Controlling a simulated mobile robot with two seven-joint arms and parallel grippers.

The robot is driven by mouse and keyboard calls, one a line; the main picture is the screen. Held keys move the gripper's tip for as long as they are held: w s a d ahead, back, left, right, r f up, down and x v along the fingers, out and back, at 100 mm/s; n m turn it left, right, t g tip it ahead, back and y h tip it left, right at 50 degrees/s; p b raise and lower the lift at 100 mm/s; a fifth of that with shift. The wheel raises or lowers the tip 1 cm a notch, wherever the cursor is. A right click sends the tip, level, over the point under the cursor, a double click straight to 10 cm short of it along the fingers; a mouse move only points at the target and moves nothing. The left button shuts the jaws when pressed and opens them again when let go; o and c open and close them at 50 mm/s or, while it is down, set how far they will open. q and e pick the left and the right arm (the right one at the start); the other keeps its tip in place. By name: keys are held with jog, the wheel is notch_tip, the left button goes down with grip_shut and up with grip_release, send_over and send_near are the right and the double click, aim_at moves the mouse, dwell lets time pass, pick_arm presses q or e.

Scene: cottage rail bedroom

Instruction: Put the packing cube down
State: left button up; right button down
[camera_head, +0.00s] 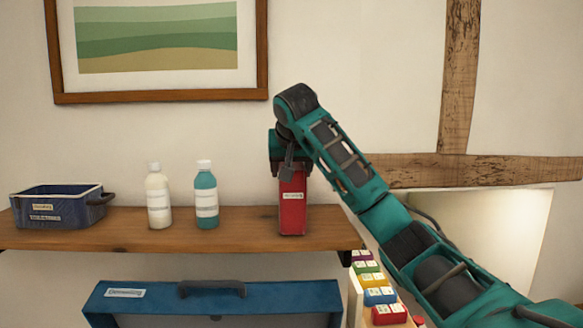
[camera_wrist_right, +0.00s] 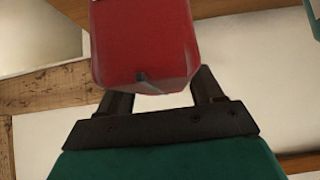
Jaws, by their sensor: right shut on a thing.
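The red packing cube (camera_head: 292,207) stands upright at the right part of the wooden shelf (camera_head: 250,223) in the head view, with a small white label on its front. Its lower end appears at the shelf surface; I cannot tell whether it bears on it. My right gripper (camera_head: 290,166) comes from above and is shut on the top of the cube. In the right wrist view the red cube (camera_wrist_right: 146,45) sits between the two dark fingers (camera_wrist_right: 165,88). My left gripper is not in view.
On the shelf stand a teal bottle (camera_head: 206,197), a white bottle (camera_head: 158,197) and a blue basket (camera_head: 62,207), left of the cube. Below are a blue case (camera_head: 212,303) and several coloured small boxes (camera_head: 380,296). A framed picture (camera_head: 157,96) hangs above.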

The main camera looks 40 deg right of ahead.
jog(key=shift+f, duration=0.1)
jog(key=shift+c, duration=0.8)
grip_release()
jog(key=shift+r, duration=0.2)
jog(key=v, duration=0.9)
jog(key=shift+s+r, duration=0.1)
jog(key=shift+r, duration=0.05)
jog(key=shift+v, duration=1.25)
jog(key=shift+a, duration=0.15)
